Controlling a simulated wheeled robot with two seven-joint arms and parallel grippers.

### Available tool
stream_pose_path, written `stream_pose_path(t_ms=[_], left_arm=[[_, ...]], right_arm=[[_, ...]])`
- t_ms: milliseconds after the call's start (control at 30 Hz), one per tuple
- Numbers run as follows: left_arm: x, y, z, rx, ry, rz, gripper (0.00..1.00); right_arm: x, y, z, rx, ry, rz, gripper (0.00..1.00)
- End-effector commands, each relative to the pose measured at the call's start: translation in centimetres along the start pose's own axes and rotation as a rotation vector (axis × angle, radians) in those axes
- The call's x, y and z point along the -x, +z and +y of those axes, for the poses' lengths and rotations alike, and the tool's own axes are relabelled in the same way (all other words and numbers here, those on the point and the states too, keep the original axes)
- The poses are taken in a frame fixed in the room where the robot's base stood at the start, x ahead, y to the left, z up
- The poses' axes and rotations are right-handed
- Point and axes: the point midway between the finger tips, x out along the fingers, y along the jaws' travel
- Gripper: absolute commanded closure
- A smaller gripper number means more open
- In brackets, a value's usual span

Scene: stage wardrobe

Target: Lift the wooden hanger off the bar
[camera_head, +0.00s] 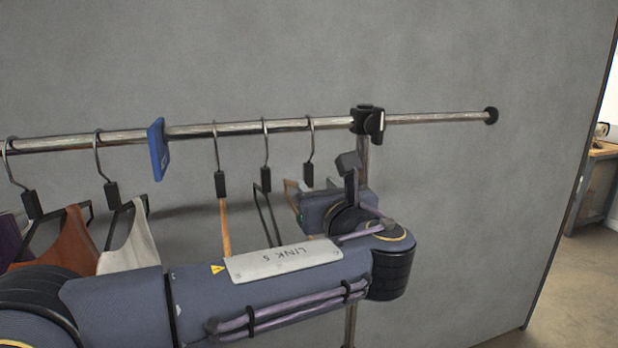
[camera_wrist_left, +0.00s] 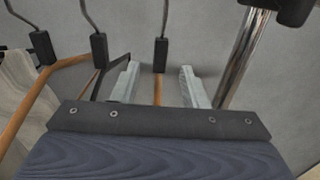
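Two wooden hangers hang by their hooks from the metal bar (camera_head: 240,128). One wooden hanger (camera_head: 225,228) is right of the blue divider; it is at the left in the left wrist view (camera_wrist_left: 36,100). The other wooden hanger (camera_head: 309,174) is the rightmost, partly hidden behind my arm. In the left wrist view this rightmost hanger (camera_wrist_left: 158,90) stands between the fingers of my left gripper (camera_wrist_left: 159,72). The gripper is open, with a gap on each side of the hanger. A black hanger (camera_head: 265,184) hangs between the two. My right gripper is not in view.
The blue divider (camera_head: 157,150) sits on the bar. Left of it hang a brown garment (camera_head: 72,243) and a white garment (camera_head: 133,245). A black clamp (camera_head: 368,121) joins the bar to an upright post right of the hangers. A grey wall is close behind.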

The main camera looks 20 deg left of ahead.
Motion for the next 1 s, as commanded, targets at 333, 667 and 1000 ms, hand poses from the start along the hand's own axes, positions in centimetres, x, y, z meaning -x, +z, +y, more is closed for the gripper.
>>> stream_pose_path(t_ms=[333,667,1000], left_arm=[[-4.2,0.2,0.0,-0.002,0.003,0.001,0.60],[-6.2,0.0,0.0,-0.001,0.002,0.001,0.60],[-6.3,0.0,0.0,-0.001,0.000,0.001,0.64]], right_arm=[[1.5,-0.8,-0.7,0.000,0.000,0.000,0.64],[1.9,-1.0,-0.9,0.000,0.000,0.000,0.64],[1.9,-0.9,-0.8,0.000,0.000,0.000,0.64]])
